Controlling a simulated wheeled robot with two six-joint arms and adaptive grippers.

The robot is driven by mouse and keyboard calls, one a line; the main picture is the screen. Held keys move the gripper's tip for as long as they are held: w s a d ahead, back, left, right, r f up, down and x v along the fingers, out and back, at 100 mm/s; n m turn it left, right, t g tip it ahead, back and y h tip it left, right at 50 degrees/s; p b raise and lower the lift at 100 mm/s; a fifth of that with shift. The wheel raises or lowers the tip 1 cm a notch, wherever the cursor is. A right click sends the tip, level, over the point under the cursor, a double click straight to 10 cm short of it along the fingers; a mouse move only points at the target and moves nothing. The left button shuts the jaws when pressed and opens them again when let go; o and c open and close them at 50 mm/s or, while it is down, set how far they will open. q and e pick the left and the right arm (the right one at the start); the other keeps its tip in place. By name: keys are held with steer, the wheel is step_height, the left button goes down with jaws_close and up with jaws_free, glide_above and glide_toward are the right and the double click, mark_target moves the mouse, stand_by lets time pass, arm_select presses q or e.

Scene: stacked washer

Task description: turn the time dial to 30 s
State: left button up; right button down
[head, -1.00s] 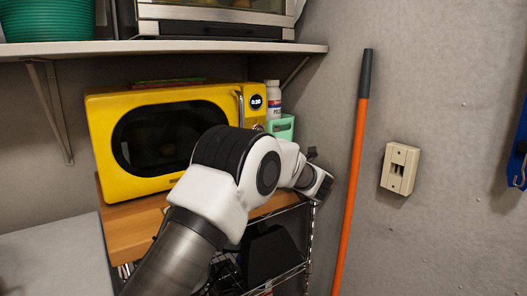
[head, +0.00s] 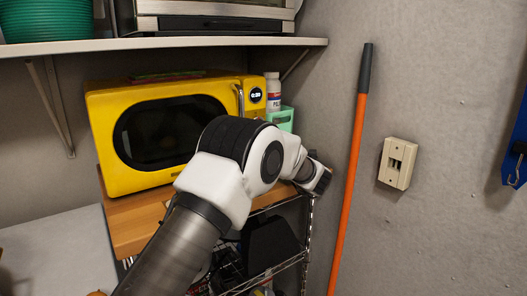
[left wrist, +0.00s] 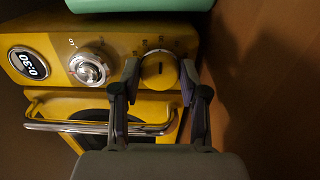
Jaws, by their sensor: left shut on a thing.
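The yellow microwave (head: 190,93) stands on a wooden board, and its display (head: 256,95) looks to read 0:30. In the left wrist view the display (left wrist: 30,63) reads 0:30. Beside it is a silver knob (left wrist: 89,67), then a yellow dial (left wrist: 158,71) with a dark pointer mark and marks around it. My left gripper (left wrist: 160,80) has one finger on each side of the yellow dial and is shut on it. In the head view my left arm hides both knobs, and the fingertips are not clear. My right gripper is not in view.
A chrome door handle (left wrist: 100,128) runs close to my left fingers. A green holder (head: 281,118) and a white bottle (head: 272,88) stand beside the microwave. An orange pole (head: 347,185) leans on the wall to the right. A shelf (head: 190,45) hangs above.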

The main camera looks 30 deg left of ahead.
arm_select(q)
steer(key=o, duration=1.1)
steer(key=shift+w, duration=0.1)
steer(key=v, duration=1.2)
steer(key=shift+d+f, duration=0.1)
